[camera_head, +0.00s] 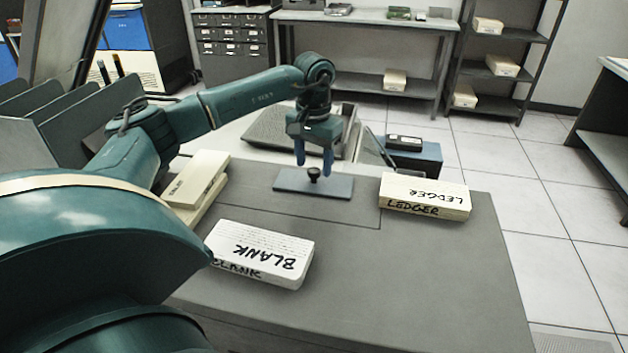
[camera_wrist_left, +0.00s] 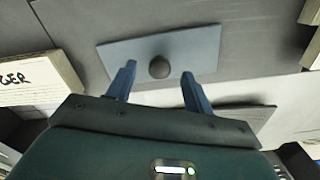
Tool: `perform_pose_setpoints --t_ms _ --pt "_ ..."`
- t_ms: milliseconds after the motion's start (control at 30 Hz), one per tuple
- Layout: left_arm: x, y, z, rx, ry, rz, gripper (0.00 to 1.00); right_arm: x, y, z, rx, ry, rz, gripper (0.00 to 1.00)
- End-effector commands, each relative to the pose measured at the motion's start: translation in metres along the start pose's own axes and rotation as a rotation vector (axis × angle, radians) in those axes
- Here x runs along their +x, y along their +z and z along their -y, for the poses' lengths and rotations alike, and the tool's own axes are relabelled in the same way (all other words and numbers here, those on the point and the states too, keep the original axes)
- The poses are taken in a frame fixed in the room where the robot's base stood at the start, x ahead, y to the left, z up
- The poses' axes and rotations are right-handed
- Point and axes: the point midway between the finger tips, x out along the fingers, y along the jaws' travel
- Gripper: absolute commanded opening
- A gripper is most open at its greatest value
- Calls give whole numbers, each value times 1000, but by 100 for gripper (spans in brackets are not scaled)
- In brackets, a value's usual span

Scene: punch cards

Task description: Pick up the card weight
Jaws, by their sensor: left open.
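The card weight (camera_head: 325,185) is a flat blue-grey plate with a small dark round knob on top. It lies flat on the grey desk top. In the left wrist view the card weight (camera_wrist_left: 205,46) shows from above, its knob just beyond the fingertips. My left gripper (camera_head: 313,170) is open above the plate, with its two blue fingers pointing down on either side of the knob in the head view. In the left wrist view the left gripper (camera_wrist_left: 157,80) shows a clear gap between its fingers and nothing held. My right gripper is in neither view.
A card block marked LEDGER (camera_head: 450,197) lies right of the plate. A block marked BLANK (camera_head: 270,248) lies nearer. Pale card blocks (camera_head: 195,180) lie at left. The desk's front right (camera_head: 420,280) is clear. A dark blue box (camera_head: 415,158) stands beyond the desk.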

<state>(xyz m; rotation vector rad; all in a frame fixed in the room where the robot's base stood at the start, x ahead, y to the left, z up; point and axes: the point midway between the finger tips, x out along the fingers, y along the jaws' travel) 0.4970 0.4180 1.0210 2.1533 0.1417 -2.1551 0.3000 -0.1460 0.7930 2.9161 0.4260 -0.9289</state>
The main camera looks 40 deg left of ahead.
Motion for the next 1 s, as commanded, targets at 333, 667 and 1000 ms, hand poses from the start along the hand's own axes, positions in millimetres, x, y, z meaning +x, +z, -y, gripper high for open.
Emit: perform_pose_setpoints --t_ms 333,667,1000 --pt "32 0 0 -1 0 0 52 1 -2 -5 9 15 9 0" --pt "31 0 0 -1 1 -1 36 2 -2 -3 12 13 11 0" --pt "31 0 0 -1 1 -1 8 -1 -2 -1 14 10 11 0"
